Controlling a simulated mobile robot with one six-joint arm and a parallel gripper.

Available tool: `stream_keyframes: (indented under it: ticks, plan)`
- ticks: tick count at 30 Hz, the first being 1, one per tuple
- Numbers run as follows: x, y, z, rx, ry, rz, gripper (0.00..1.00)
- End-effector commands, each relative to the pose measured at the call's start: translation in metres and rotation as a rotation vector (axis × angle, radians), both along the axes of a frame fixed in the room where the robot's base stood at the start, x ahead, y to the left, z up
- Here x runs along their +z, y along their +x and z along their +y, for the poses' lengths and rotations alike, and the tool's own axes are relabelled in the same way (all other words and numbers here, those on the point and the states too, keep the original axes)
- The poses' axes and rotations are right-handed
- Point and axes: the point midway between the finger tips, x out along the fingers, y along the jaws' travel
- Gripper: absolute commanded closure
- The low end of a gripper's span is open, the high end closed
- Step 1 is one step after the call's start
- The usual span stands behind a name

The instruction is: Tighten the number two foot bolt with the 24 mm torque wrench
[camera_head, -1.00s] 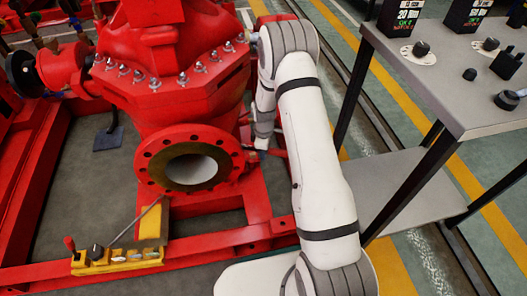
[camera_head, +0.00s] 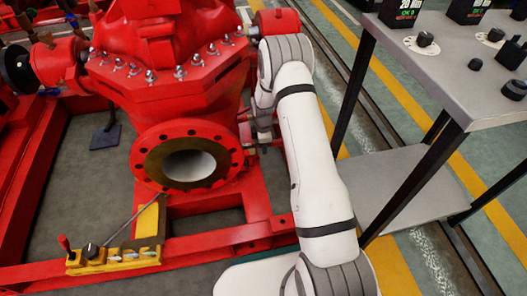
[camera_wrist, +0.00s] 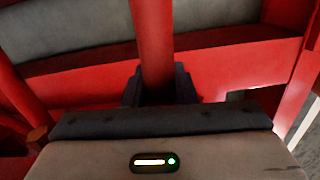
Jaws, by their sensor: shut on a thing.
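My gripper (camera_head: 263,148) is beside the red pump, just right of its round front flange, and is small and partly hidden by my arm. In the wrist view its dark jaws (camera_wrist: 158,88) are shut on a red bar (camera_wrist: 153,40) that runs up out of the picture. The bar looks like a tool handle, but its head and any size marking are out of sight. The pump (camera_head: 165,100) stands on a red base frame (camera_head: 235,237). I cannot make out the number two foot bolt in either view.
A grey workbench (camera_head: 440,70) with dials and small displays stands at the right, with a lower shelf (camera_head: 410,185). A yellow block (camera_head: 115,257) with a lever and knobs sits at the frame's front left. Grey floor shows inside the frame.

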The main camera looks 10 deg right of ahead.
Motion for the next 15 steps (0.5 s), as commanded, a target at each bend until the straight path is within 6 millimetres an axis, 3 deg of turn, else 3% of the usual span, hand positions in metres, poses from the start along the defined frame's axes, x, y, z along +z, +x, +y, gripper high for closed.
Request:
stream_keyframes:
  ticks: [15]
  plan:
    - [0.000,0.055,0.007,0.389,-0.001,-0.003,1.00]
